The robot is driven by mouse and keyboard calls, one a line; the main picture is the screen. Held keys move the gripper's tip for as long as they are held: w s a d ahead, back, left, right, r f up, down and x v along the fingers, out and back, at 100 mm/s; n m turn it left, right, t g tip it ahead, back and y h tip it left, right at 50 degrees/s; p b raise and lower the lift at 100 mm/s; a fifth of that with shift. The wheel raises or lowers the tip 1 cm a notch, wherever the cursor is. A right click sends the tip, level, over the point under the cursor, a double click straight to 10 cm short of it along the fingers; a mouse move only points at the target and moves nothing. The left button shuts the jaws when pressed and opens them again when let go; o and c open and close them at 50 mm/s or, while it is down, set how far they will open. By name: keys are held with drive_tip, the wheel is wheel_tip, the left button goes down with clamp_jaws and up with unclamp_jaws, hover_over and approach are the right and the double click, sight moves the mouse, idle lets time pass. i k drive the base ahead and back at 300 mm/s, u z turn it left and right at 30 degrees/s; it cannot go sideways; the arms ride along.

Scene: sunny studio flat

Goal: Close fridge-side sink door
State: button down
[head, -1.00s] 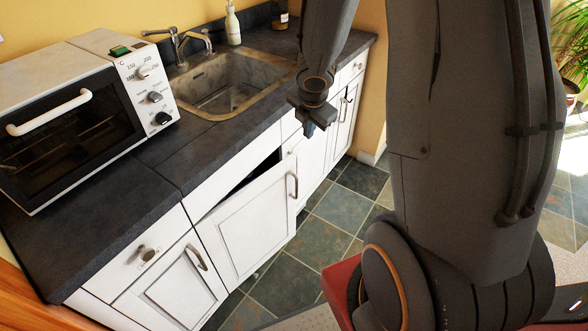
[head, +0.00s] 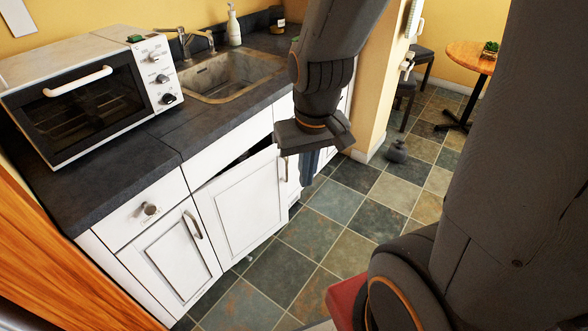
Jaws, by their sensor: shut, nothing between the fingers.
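A white sink cabinet door (head: 243,212) stands ajar below the counter, with a dark gap along its top edge. No fridge is in view. The door's handle (head: 285,168) is at its upper right, partly behind my gripper. My gripper (head: 308,178) is shut and empty, pointing down over the floor just right of the door's free edge. I cannot tell whether it touches the door. The sink (head: 222,88) is set in the dark counter (head: 120,178) above.
A white toaster oven (head: 85,95) sits on the counter at left. A closed drawer (head: 146,207) and a cabinet door (head: 172,257) are left of the ajar door. Tiled floor (head: 330,205) lies open to the right. A round table (head: 470,56) stands far right.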

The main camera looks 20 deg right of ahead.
sight(240, 208)
drive_tip(key=z, duration=0.05)
drive_tip(key=k, duration=0.6)
drive_tip(key=u, duration=0.9)
drive_tip(key=i, duration=1.15)
drive_tip(key=z, duration=0.45)
